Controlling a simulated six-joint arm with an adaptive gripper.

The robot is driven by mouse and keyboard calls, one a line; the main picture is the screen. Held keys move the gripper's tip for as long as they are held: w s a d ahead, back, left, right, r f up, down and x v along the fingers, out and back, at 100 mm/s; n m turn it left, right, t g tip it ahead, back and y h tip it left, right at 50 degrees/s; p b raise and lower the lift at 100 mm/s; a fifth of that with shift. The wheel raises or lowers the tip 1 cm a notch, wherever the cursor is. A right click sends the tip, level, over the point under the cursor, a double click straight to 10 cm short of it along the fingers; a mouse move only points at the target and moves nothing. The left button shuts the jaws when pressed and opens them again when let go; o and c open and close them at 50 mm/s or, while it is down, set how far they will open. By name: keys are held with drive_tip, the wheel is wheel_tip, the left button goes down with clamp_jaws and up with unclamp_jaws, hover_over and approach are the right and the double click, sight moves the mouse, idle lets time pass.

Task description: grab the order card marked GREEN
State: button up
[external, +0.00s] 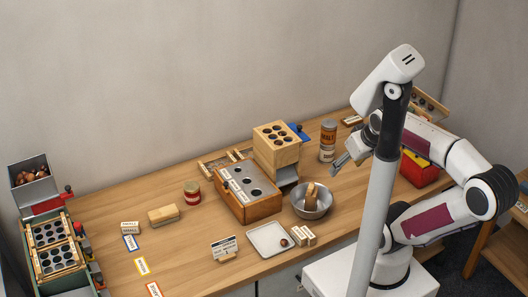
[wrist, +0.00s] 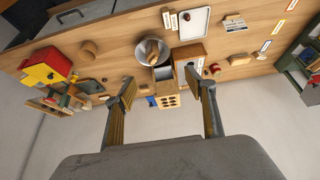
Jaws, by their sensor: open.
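Three flat order cards lie in a row at the left front of the table in the external view: a blue-edged card (external: 130,242), a yellow-edged card (external: 142,266) and a red-edged card (external: 153,289). Their printing is too small to read, so I cannot tell which is marked GREEN. They also show at the upper right of the wrist view, the middle one here (wrist: 279,27). My gripper (external: 341,161) is raised above the table's right half, far from the cards. In the wrist view its two fingers (wrist: 160,88) are spread with nothing between them.
A white tray (external: 268,240) and a standing sign (external: 224,247) are nearer the front.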

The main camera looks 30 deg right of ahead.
drive_tip(key=c, duration=0.9)
drive_tip(key=shift+c, duration=0.2)
drive_tip(key=shift+w, duration=0.1)
